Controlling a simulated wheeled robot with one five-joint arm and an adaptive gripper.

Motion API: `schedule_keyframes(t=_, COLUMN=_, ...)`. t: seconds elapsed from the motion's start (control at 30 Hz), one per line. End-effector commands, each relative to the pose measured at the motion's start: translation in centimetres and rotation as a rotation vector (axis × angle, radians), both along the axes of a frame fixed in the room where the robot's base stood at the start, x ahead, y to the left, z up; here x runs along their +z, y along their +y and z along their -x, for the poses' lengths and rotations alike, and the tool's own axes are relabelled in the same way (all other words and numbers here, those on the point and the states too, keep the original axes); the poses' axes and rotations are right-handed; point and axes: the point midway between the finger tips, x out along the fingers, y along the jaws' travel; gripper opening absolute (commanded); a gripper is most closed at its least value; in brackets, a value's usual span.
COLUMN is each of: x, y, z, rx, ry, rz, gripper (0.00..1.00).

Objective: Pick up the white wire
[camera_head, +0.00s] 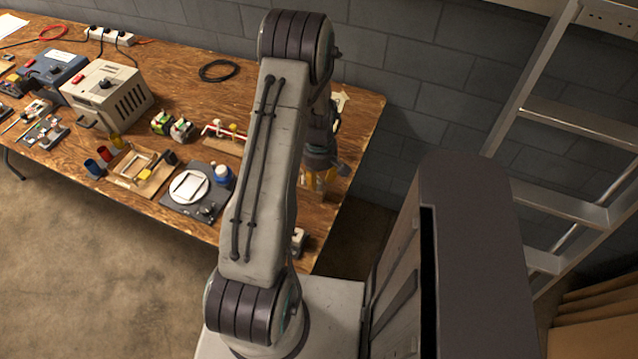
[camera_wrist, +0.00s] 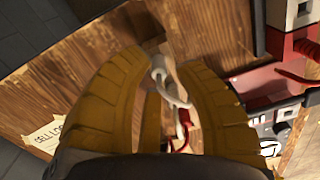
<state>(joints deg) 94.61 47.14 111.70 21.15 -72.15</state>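The white wire (camera_wrist: 172,92) shows in the wrist view as a short looped piece over the wooden bench top. It lies between the fingertips of my gripper (camera_wrist: 160,72), with a red end lower down. The yellow-brown fingers stand apart, with a gap around the wire, and I see no firm grip on it. In the head view my gripper (camera_head: 320,178) hangs over the right end of the workbench (camera_head: 350,135), partly behind my arm. I cannot make out the white wire there.
In the wrist view a dark red block (camera_wrist: 268,84), a white device (camera_wrist: 290,12) and a red wire (camera_wrist: 292,76) lie to the right. A paper label (camera_wrist: 45,138) is at lower left. A ladder (camera_head: 575,120) stands right of the bench.

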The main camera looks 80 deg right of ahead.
Motion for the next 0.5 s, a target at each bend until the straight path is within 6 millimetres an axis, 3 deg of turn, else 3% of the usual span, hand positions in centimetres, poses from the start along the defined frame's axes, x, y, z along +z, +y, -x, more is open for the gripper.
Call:
schedule_keyframes(t=0.23, x=-2.5, y=-0.1, z=0.0, rx=0.000, ry=0.000, rz=-0.002, gripper=0.28)
schedule_keyframes(t=0.5, x=-3.3, y=-0.2, z=0.0, rx=-0.001, ry=0.000, rz=0.000, gripper=0.28)
